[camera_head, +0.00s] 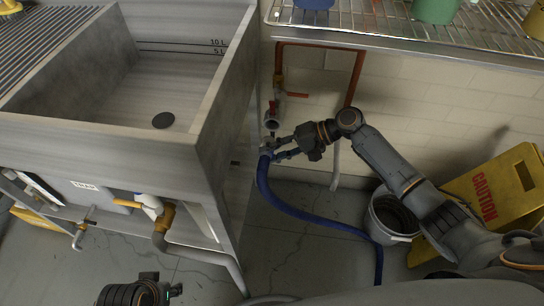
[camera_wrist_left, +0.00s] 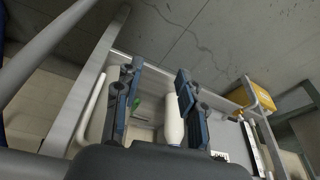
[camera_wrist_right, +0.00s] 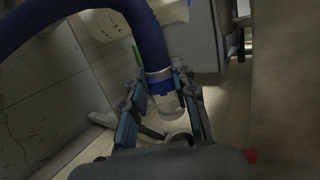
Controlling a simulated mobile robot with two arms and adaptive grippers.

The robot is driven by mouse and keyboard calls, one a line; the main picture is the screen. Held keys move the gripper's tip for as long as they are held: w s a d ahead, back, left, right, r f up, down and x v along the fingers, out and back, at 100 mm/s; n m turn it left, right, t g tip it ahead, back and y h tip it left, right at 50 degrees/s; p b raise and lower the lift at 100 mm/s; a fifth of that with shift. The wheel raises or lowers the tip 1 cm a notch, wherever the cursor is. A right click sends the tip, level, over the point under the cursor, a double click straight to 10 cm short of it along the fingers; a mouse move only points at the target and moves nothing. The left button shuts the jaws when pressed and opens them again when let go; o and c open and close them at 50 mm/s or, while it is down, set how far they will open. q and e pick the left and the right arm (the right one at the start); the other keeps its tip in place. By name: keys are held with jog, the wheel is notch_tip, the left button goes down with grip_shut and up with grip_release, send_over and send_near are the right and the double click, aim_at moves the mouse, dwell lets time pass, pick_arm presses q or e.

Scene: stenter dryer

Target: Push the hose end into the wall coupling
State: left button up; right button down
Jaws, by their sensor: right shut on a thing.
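The blue hose (camera_head: 310,216) runs up from the floor to my right gripper (camera_head: 275,152), which is shut on the hose end. In the right wrist view the hose end (camera_wrist_right: 160,82) has a blue collar and a pale tip between the fingers (camera_wrist_right: 161,84). The wall coupling (camera_head: 271,120) is a grey fitting below a red valve on the wall pipe. The hose end is just below the coupling; a gap appears between them. A pale ring beyond the tip (camera_wrist_right: 178,138) may be the coupling. My left gripper (camera_head: 176,290) is open and empty, seen in its wrist view (camera_wrist_left: 158,85).
A large metal sink (camera_head: 110,140) stands left of the coupling, its side wall close by. A wire shelf (camera_head: 390,22) hangs above. A grey bucket (camera_head: 392,218) and a yellow caution sign (camera_head: 500,190) stand right.

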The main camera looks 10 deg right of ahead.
aim_at(274, 140)
pick_arm(q)
jog(key=b+v, duration=0.2)
jog(key=v, duration=0.1)
jog(key=shift+s+a+r+b, duration=0.1)
jog(key=shift+s+b, duration=0.1)
jog(key=shift+b, duration=0.2)
pick_arm(e)
jog(key=w, duration=0.1)
jog(key=w+d, duration=0.1)
jog(key=w, duration=0.1)
jog(key=shift+w+d, duration=0.3)
jog(key=shift+w, duration=0.1)
pick_arm(q)
jog(key=shift+r+p, duration=0.65)
jog(key=shift+p, duration=0.05)
pick_arm(e)
jog(key=shift+r, duration=0.1)
dwell(0.8)
pick_arm(q)
jog(key=shift+f+b, duration=0.25)
jog(key=shift+b, duration=0.05)
pick_arm(e)
jog(key=shift+w+d, duration=0.1)
jog(key=shift+w, duration=0.15)
